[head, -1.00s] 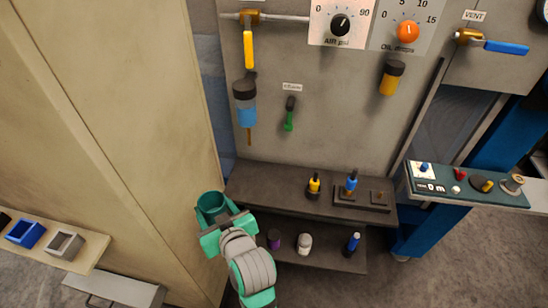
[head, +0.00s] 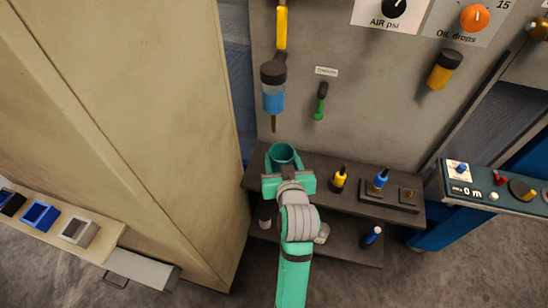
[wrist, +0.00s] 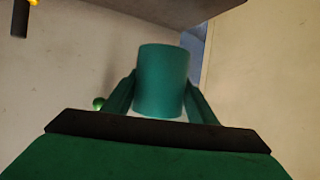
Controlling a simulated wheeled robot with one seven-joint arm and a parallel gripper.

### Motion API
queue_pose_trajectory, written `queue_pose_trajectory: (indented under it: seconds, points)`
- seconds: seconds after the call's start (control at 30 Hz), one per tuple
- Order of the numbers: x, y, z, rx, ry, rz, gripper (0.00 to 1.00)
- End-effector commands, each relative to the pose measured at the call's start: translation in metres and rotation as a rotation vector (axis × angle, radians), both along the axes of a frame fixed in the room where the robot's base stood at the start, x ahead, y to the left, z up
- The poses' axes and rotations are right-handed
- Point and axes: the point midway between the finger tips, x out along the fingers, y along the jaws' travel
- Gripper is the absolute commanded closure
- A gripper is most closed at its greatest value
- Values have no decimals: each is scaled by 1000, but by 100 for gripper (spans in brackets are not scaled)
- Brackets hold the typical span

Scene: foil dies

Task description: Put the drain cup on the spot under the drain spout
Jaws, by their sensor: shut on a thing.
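The drain cup (head: 282,154) is a teal-green open-topped cylinder. My gripper (wrist: 160,95) is shut on it, with one finger on each side in the wrist view. In the head view my gripper (head: 287,180) holds the cup upright at the left end of the upper dark shelf. The drain spout (head: 274,125) is a thin brown tube under the blue filter bowl (head: 273,97), and in the picture it ends just above the cup. The spot under the spout is not visible. I cannot tell whether the cup touches the shelf.
A lower shelf (head: 345,250) holds more items, partly behind my arm. A tall beige cabinet (head: 130,120) stands close on the left.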

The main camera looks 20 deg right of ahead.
Motion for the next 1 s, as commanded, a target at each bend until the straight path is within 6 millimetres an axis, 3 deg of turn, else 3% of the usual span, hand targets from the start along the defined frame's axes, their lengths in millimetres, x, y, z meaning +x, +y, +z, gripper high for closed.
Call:
queue_pose_trajectory:
  seconds: [0.27,0.5,0.83,1.0]
  points:
    - [61,-6,-26,0,1,5,72]
    - [91,-11,-66,0,2,5,72]
    - [107,-13,-85,-1,0,6,72]
    - [108,-13,-108,1,3,5,72]
